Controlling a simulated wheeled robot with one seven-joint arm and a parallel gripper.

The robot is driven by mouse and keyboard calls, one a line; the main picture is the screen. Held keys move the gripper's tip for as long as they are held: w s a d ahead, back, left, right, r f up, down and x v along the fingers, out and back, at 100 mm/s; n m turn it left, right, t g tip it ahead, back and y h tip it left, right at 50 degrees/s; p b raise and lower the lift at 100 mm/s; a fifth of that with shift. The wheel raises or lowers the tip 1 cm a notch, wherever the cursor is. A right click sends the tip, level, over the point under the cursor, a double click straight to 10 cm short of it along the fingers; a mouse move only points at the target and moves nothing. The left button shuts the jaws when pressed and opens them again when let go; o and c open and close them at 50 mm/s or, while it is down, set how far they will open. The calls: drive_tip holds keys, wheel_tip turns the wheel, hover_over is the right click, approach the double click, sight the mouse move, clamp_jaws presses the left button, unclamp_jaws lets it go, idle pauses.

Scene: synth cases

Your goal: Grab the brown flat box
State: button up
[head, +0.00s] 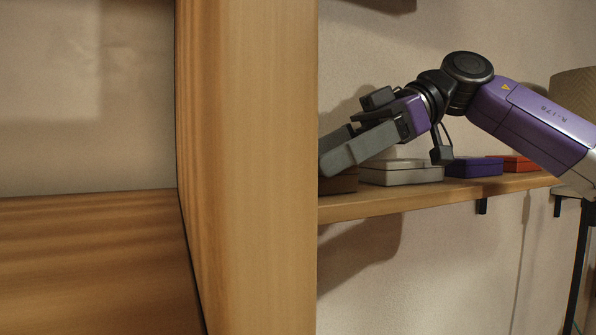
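A brown flat box (341,184) lies on the wooden wall shelf, at its visible left end. A wooden upright panel cuts off its left side, and my gripper covers part of its top. My gripper (334,152) reaches in from the right, pointing left and down, with its grey fingers just above and in front of the box. The fingers overlap from this side and their tips are at the panel's edge, so the gap between them is not clear. I cannot tell whether they touch the box.
The wooden panel (262,170) stands large in the foreground. A grey box (402,175), a purple box (474,168) and an orange-red box (520,163) lie along the shelf (420,199) to the right. A lamp shade (575,92) is at the far right.

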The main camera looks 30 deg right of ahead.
drive_tip(key=shift+x, duration=1.1)
drive_tip(key=c, duration=1.7)
drive_tip(key=shift+r, duration=0.15)
